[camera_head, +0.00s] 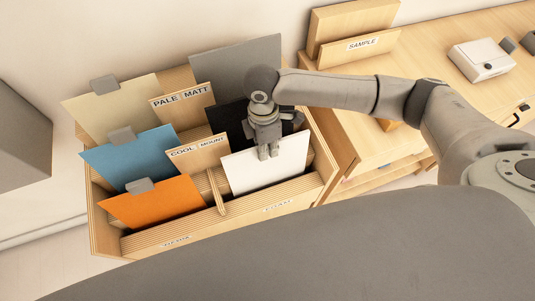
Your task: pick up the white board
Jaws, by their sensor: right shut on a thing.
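The white board (266,170) stands slightly tilted in the front right section of the wooden divided box (302,190). My right gripper (268,154) comes down from above onto the middle of its top edge and is shut on it. The board's lower edge seems to be at the box's front slot; I cannot tell whether it is lifted. A black board (229,119) stands behind the gripper, partly hidden by it, with a grey board (237,66) further back. My left gripper is not in view.
The left half of the box holds a cream board (113,110), a blue board (130,158) and an orange board (150,204). Dividers read PALE MATT (182,100) and COOL MOUNT (198,151). A wooden cabinet (440,75) with a white case (482,60) stands right.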

